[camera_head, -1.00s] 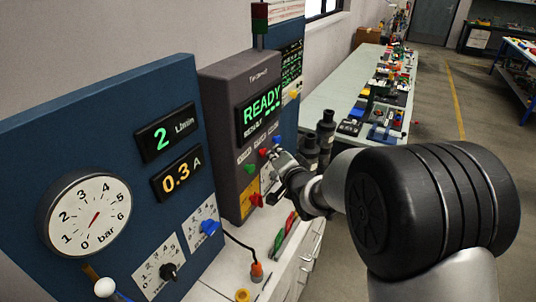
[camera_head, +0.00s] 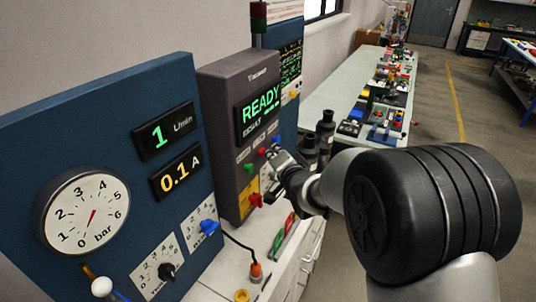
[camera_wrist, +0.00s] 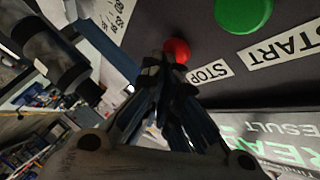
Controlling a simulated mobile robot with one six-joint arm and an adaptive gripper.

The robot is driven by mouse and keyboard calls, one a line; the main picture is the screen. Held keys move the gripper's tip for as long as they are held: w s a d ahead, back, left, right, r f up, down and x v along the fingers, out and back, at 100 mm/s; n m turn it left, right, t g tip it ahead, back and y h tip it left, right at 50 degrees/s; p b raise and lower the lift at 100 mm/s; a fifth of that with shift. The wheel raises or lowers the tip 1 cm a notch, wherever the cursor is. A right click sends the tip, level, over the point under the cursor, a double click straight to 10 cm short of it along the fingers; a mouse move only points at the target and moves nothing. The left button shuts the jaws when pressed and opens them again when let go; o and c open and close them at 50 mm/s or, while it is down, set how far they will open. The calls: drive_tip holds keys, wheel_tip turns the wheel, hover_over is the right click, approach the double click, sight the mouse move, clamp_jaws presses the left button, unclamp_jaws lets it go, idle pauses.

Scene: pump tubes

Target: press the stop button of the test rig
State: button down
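The test rig (camera_head: 222,110) is a dark grey cabinet with a lit READY display (camera_head: 261,113). Below the display are a green, a red and a blue button in a row. The red stop button (camera_wrist: 178,48) lies above the STOP label (camera_wrist: 208,72) in the wrist view; it also shows in the head view (camera_head: 262,152). My gripper (camera_wrist: 170,62) is shut and empty, its fingertips together right at the red button and covering its lower edge. I cannot tell whether they touch it. In the head view my gripper (camera_head: 274,165) is close to the panel front.
The green start button (camera_wrist: 243,12) is beside the red one. A blue panel (camera_head: 110,140) with a pressure gauge (camera_head: 87,211) and displays reading 1 L/min and 0.1 A stands left. A red knob (camera_head: 256,200) sits below the buttons. Black cylinders (camera_head: 325,130) stand behind my gripper.

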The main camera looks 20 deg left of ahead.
drive_tip(key=shift+s+d+f, duration=0.1)
drive_tip(key=shift+s+d, duration=0.05)
drive_tip(key=shift+d, duration=1.25)
drive_tip(key=shift+s+d, duration=0.1)
drive_tip(key=shift+d, duration=1.3)
drive_tip(key=s+d+r+h, duration=0.2)
drive_tip(key=s+d+h, duration=0.1)
drive_tip(key=d, duration=0.5)
drive_tip(key=s+d+r+g+h, duration=0.1)
drive_tip(key=s+d+r+h, duration=0.15)
drive_tip(key=d, duration=0.45)
drive_tip(key=s+d+r+h, duration=0.2)
drive_tip(key=s+d, duration=0.1)
drive_tip(key=d, duration=0.5)
drive_tip(key=s+d+f+n+g+h, duration=0.1)
drive_tip(key=s+d, duration=0.3)
drive_tip(key=s, duration=0.5)
drive_tip(key=s+d+f+n+g, duration=0.1)
drive_tip(key=s+d+g, duration=0.2)
drive_tip(key=s, duration=0.6)
drive_tip(key=s+d+f+n+g+h, duration=0.1)
drive_tip(key=s+d, duration=0.3)
drive_tip(key=s, duration=0.6)
drive_tip(key=shift+d+g+h, duration=0.3)
drive_tip(key=shift+g+h, duration=0.05)
drive_tip(key=shift+g, duration=0.15)
